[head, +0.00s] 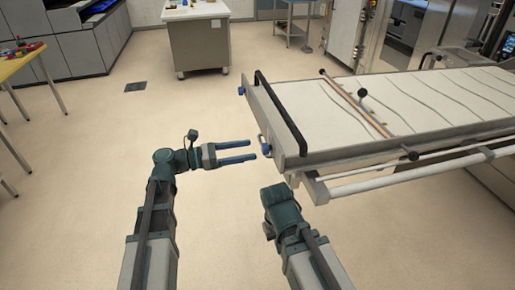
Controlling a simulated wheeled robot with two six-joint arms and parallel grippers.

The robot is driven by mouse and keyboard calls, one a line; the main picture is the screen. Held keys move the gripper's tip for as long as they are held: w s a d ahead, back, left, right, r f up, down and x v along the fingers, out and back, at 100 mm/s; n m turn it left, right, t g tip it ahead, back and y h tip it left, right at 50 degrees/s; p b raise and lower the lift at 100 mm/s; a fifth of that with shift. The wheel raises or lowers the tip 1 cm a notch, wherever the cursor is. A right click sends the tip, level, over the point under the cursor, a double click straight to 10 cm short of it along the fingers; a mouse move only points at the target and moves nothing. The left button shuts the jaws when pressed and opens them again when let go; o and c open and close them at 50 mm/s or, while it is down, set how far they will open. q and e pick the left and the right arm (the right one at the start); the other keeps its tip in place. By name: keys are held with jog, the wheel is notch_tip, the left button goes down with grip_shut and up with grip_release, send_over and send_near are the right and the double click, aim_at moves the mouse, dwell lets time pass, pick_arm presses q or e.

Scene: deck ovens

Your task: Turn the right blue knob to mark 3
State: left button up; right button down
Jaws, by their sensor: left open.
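Two blue knobs are on the end face of the loader with the pale slatted bed. The right blue knob (266,149) is the nearer one. The other blue knob (241,91) is at the far corner. My left gripper (254,150) is open and empty, its two blue fingers pointing right. Its fingertips are just left of the right knob, with a small gap apparent between them. Marks around the knob are too small to read. My right arm ends below the loader's near corner; its fingers are hidden.
A black handle bar (280,112) runs along the loader's end above the knobs. Pale rails (385,180) stick out along its near side, close to my right arm. A yellow table (18,62) is at the left and a grey cabinet (198,45) at the back.

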aim_at(262, 147)
pick_arm(q)
jog(key=shift+x, duration=2.05)
grip_shut()
